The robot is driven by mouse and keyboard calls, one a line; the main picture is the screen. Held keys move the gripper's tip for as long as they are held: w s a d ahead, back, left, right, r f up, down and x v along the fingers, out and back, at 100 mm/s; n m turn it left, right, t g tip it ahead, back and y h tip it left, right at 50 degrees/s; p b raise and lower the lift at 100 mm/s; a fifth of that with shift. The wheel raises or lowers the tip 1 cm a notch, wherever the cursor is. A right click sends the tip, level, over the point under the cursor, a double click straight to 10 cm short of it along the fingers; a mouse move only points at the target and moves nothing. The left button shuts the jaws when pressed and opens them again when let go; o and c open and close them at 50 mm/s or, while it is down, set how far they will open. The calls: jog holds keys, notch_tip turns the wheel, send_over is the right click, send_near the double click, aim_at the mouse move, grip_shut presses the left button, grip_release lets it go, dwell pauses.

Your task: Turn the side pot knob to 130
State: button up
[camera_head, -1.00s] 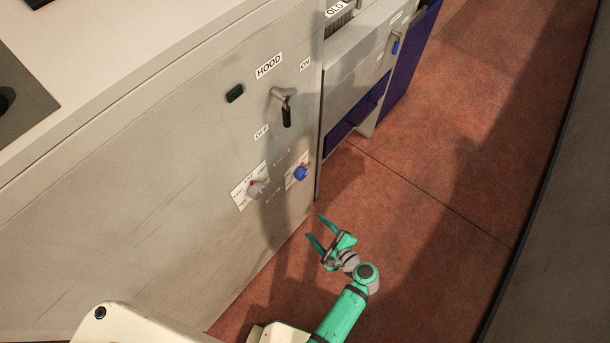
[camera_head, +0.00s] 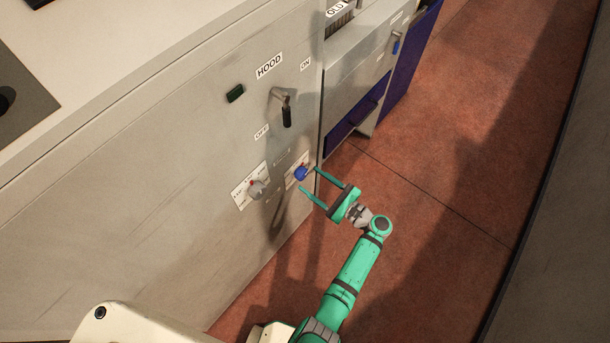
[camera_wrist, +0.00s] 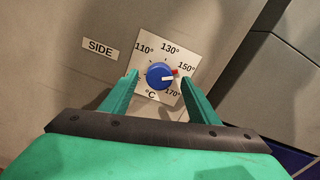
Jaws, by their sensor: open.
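The side pot knob (camera_wrist: 159,76) is blue and sits on a white dial plate (camera_wrist: 150,49) marked 110°, 130°, 150° and 170° beside a SIDE label (camera_wrist: 100,48). Its red pointer points right, between 150° and 170°. In the head view the knob (camera_head: 301,173) is low on the grey panel. My gripper (camera_head: 308,179) is open and faces the panel. In the wrist view its two green fingers (camera_wrist: 164,85) stand on the left and right of the knob, with visible gaps; I cannot tell whether the tips reach its depth.
A grey knob (camera_head: 258,188) on its own plate is just left of the blue knob. Above are the HOOD lever (camera_head: 286,112) and a dark green indicator (camera_head: 235,93). The red floor (camera_head: 440,220) to the right is clear.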

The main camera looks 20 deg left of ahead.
aim_at(303, 177)
jog(key=shift+x, duration=2)
jog(key=c, duration=1)
jog(key=shift+c, duration=0.2)
jog(key=shift+n, duration=0.4)
jog(key=n, duration=0.5)
jog(key=shift+s+f, duration=0.1)
jog(key=shift+s, duration=0.05)
jog(key=shift+s+f+n, duration=0.1)
jog(key=shift+f+n, duration=0.05)
jog(key=shift+n, duration=2.85)
